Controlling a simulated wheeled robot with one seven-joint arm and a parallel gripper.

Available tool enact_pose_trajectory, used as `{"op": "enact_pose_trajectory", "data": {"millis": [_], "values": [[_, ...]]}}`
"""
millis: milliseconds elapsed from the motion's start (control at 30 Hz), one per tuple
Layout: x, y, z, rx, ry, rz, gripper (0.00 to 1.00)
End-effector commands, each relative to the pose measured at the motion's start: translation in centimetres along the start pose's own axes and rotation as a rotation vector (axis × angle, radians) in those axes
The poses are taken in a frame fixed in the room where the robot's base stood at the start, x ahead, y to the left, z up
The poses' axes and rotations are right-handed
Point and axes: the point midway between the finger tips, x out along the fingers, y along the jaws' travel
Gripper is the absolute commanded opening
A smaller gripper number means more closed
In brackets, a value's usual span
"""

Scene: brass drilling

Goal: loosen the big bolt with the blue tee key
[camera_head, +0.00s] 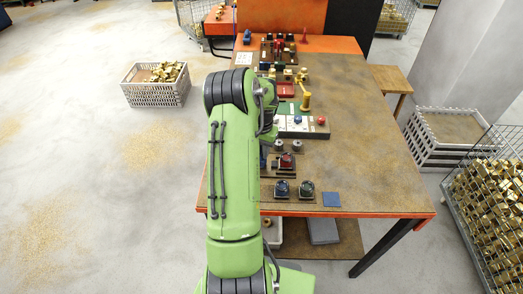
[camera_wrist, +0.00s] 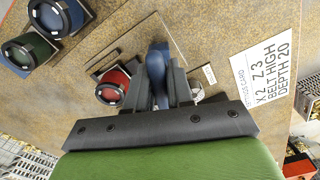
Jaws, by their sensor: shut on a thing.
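My gripper (camera_wrist: 160,85) is shut on a blue piece (camera_wrist: 157,62), which I take for the blue tee key. Its upper end shows between the dark fingers; the rest is hidden by them. In the wrist view, a red round-topped part (camera_wrist: 113,86) sits in a dark holder just left of the fingers, apart from them. In the head view my green arm covers my gripper and part of the table (camera_head: 370,140). I cannot tell which part is the big bolt.
A blue round part (camera_wrist: 57,15) and a green one (camera_wrist: 28,50) stand at the wrist view's upper left. A white settings card (camera_wrist: 262,75) lies to the right. In the head view, several fixtures line the table's left half; its right half is clear. A crate (camera_head: 156,93) stands on the floor.

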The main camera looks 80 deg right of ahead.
Motion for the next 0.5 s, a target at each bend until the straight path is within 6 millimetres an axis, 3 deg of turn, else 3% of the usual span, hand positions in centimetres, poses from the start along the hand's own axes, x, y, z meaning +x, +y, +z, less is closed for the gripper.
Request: {"op": "enact_pose_trajectory", "data": {"millis": [200,400,500], "values": [[0.03,-0.03,-0.03,-0.205,0.002,-0.001,0.0],[-0.04,-0.01,-0.02,-0.216,0.001,-0.001,0.0],[0.07,0.02,-0.04,-0.333,0.002,-0.001,0.0]]}}
